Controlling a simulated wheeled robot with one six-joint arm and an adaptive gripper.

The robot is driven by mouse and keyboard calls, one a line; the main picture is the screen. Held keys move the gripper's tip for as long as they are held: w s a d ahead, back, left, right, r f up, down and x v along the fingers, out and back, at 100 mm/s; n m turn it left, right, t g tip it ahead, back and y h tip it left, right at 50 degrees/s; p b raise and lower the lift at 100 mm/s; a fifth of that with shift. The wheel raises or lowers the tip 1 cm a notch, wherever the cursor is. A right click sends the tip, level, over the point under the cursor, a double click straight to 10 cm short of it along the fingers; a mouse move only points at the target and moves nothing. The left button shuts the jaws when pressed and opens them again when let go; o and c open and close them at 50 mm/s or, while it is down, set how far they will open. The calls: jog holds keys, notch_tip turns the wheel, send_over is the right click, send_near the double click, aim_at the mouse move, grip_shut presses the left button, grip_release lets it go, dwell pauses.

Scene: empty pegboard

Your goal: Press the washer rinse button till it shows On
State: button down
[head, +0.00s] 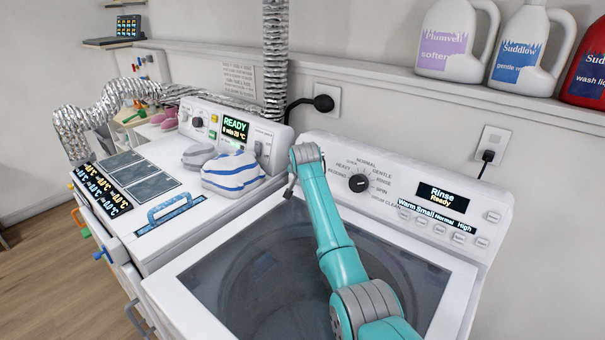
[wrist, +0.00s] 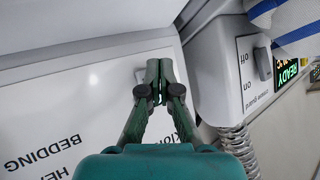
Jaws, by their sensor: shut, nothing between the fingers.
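The washer's white control panel (head: 340,155) has a dial (head: 358,183) ringed by cycle names, including "RINSE". Its display (head: 443,197) reads "Rinse Ready", with "Warm Small Normal High" below. Several small buttons (head: 440,229) line up under the display, with one more (head: 493,216) at the right. I cannot read which is the rinse button. My gripper (wrist: 152,66) is shut and empty in the wrist view, over the panel's left end. A small grey button (wrist: 140,75) shows beside the fingertips, partly hidden; its label is covered and contact is unclear. In the head view, my arm hides most of the gripper.
The dryer (head: 165,235) stands to the left, its display (head: 236,128) reading "READY". A rocker switch (wrist: 263,63) marked on and off is near my gripper. Detergent bottles (head: 448,40) stand on the shelf behind.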

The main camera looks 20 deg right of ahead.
jog(key=shift+w+d+f, duration=0.1)
jog(key=shift+w+d, duration=0.1)
jog(key=shift+d, duration=0.15)
dwell(0.7)
dwell(0.4)
jog(key=shift+s+a+r, duration=0.25)
jog(key=shift+s+a, duration=0.2)
jog(key=shift+a, duration=0.15)
jog(key=shift+s+a+r, duration=0.25)
jog(key=shift+s+a, duration=0.2)
jog(key=shift+a, duration=0.2)
jog(key=shift+s+a+r, duration=0.25)
jog(key=shift+s+a, duration=0.25)
jog(key=shift+a, duration=0.15)
jog(key=shift+s+a+r, duration=0.25)
jog(key=shift+s+a, duration=0.2)
jog(key=shift+a, duration=0.2)
dwell(0.4)
